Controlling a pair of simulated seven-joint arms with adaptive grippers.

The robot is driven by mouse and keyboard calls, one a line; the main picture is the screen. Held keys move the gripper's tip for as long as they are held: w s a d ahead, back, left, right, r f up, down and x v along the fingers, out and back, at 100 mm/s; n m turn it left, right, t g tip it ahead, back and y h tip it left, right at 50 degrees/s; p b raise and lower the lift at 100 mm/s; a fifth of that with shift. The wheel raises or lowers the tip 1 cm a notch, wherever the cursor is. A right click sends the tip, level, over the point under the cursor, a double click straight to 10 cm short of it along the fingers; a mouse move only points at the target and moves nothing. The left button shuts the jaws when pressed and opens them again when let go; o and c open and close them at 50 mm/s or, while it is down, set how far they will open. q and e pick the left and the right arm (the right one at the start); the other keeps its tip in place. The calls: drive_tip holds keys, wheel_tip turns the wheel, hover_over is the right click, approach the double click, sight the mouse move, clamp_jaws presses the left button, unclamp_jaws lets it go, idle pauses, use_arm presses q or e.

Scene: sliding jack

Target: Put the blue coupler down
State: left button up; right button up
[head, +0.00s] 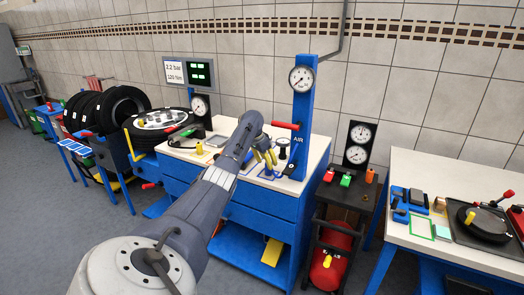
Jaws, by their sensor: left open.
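My left gripper (268,158) reaches over the white top of the blue workbench (318,153), its yellow fingers pointing down and open. A blue outlined square (268,174) is on the bench top just below the fingers. The blue coupler cannot be picked out with certainty; small blue shapes lie close around the fingers and the foot of the blue AIR post (301,125). My arm and fingers hide part of this area. My right gripper is not in view.
A gauge (302,79) tops the post, with a red lever (285,126) beside it. A black gauge panel (358,143) and red tank (330,265) stand right of the bench. Tyres (120,105) stand left. Another table (455,250) holds a wheel and tools.

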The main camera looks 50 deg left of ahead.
use_arm(q)
drive_tip(key=v, duration=0.9)
drive_tip(key=shift+r, duration=0.15)
